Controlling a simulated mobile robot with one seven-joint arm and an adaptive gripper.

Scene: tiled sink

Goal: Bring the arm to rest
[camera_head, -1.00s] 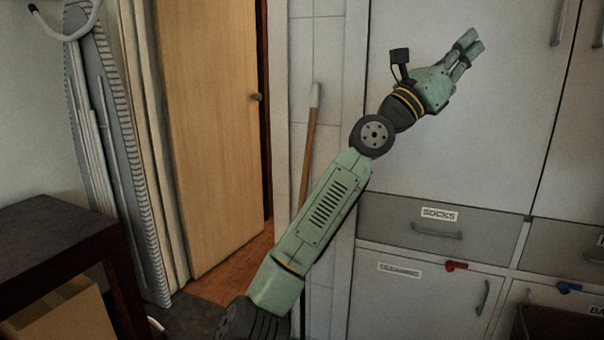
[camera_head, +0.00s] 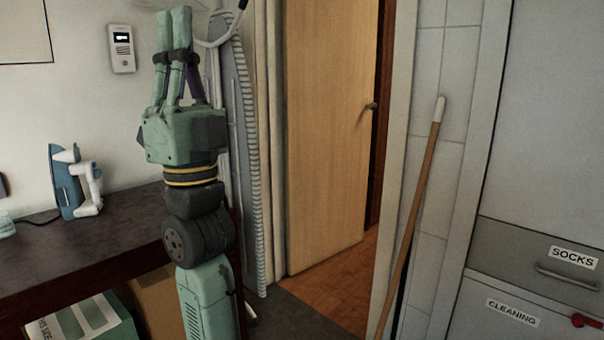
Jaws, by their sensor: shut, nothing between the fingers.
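My gripper (camera_head: 174,28) is at the left of the head view, raised on my green arm and pointing straight up. Its two fingers stand close together, shut, with nothing held between them. It shows in front of the white wall and the ironing board, above the level of the dark table top. My wrist and forearm run down below it to the bottom edge of the picture. The rest of my arm is out of view.
A dark table (camera_head: 100,222) stands at the left with a blue-white iron (camera_head: 72,185) on it. An ironing board (camera_head: 245,150) leans behind my arm. A wooden door (camera_head: 325,140) stands in the middle. A broom handle (camera_head: 418,205) leans by the cabinets (camera_head: 545,110) at right.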

